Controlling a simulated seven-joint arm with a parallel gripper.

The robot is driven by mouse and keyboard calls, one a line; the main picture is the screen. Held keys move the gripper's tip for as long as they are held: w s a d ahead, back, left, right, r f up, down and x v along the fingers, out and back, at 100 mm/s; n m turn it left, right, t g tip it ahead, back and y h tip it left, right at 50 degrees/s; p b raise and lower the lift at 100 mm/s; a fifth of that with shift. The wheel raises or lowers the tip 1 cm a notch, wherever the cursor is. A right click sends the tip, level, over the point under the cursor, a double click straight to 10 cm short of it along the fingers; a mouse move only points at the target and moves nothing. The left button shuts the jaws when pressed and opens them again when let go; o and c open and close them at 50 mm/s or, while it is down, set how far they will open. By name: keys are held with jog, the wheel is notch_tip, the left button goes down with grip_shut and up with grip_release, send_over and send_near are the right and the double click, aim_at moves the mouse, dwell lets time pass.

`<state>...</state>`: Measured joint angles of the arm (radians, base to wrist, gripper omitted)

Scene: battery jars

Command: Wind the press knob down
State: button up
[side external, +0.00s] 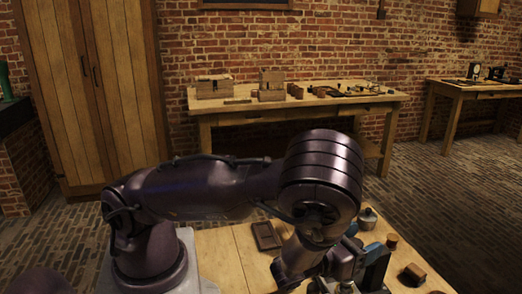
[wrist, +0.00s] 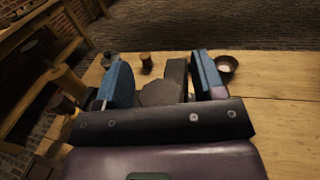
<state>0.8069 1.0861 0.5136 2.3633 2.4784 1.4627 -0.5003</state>
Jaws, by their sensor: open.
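My gripper (wrist: 160,72) is open, with its two blue fingers spread apart in the wrist view. Between them are a dark brown angular piece (wrist: 159,94) and a dark upright (wrist: 177,78), which may be the press and its knob. I cannot tell whether a finger touches either. In the side view my gripper (side external: 362,241) is low over the near table, beside a dark upright block (side external: 378,271). My own arm hides much of this spot, and the knob cannot be made out clearly there.
On the near table (side external: 225,250) are a brown tray (side external: 266,236), a grey lidded jar (side external: 367,217), a small brown cylinder (side external: 392,241) and a brown piece (side external: 412,275). A round bowl (wrist: 226,67) lies beyond the right finger. The table is clear further right in the wrist view.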

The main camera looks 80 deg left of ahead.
jog(key=n+g+y, duration=0.1)
jog(key=n+y, duration=0.1)
jog(key=y, duration=0.1)
jog(key=n+g+y, duration=0.1)
jog(key=n+y, duration=0.1)
jog(key=y, duration=0.1)
jog(key=shift+s+a+n+g+y, duration=0.1)
jog(key=shift+a+n+g+y, duration=0.1)
jog(key=shift+n+g+y, duration=0.1)
jog(key=v, duration=1.3)
jog(key=s+a+r+n+g+h, duration=0.1)
jog(key=s+a+r+n+g, duration=0.15)
jog(key=s+n+g, duration=0.45)
jog(key=s+a+r+n+g+h, duration=0.1)
jog(key=s+a+r+n+g, duration=0.15)
jog(key=n+g, duration=0.75)
jog(key=a+r+n+t+h, duration=0.4)
jog(key=r+n+t+h, duration=0.3)
jog(key=r+n, duration=0.5)
jog(key=shift+w+r+t+h, duration=0.3)
jog(key=shift+r+h, duration=0.2)
jog(key=shift+r, duration=1.55)
